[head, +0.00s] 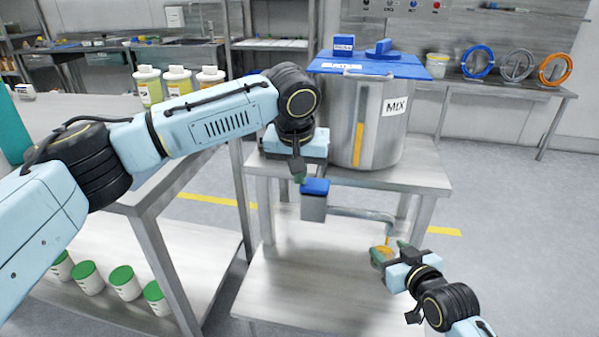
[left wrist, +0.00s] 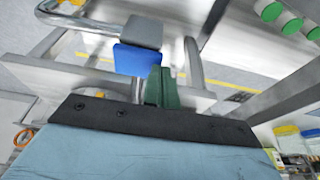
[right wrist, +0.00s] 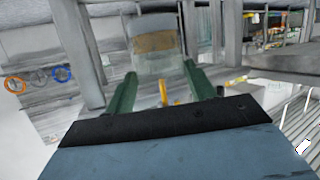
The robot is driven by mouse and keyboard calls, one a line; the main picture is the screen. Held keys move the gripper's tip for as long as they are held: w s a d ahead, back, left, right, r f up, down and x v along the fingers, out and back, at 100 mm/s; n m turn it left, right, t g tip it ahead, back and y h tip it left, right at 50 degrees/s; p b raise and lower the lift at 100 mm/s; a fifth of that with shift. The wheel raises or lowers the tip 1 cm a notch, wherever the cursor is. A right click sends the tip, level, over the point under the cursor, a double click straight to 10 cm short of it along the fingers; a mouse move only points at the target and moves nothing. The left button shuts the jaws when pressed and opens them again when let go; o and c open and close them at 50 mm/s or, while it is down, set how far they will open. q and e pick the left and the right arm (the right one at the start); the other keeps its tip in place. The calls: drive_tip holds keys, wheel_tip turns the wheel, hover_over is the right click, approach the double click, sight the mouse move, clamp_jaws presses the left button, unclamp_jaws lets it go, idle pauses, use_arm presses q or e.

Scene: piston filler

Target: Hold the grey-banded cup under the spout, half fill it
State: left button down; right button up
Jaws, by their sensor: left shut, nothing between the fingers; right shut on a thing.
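The cup (head: 380,257) is below the end of the bent spout pipe (head: 372,214), with a thin amber stream between them. Amber stuff shows in the cup; its exact level is hard to read. My right gripper (head: 391,252) is shut on the cup. In the right wrist view the pale see-through cup (right wrist: 154,63) is between the green fingers, with an amber layer. My left gripper (head: 299,172) is shut and empty at the blue-topped grey block (head: 314,206) on the pipe. In the left wrist view its closed fingers (left wrist: 162,85) are beside the blue top (left wrist: 136,59); contact is unclear.
The steel MIX tank (head: 372,135) with a blue lid stands on the stand behind the spout. A bench (head: 95,140) at left carries bottles, with green-lidded tubs (head: 124,282) on its lower shelf. The stand's lower shelf (head: 300,290) is clear.

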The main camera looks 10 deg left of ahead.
use_arm(q)
wheel_tip(320, 180, up, 4)
drive_tip(key=shift+d+r, duration=0.1)
drive_tip(key=v, duration=0.9)
drive_tip(key=shift+r, duration=0.4)
drive_tip(key=shift+s, duration=0.1)
idle(0.9)
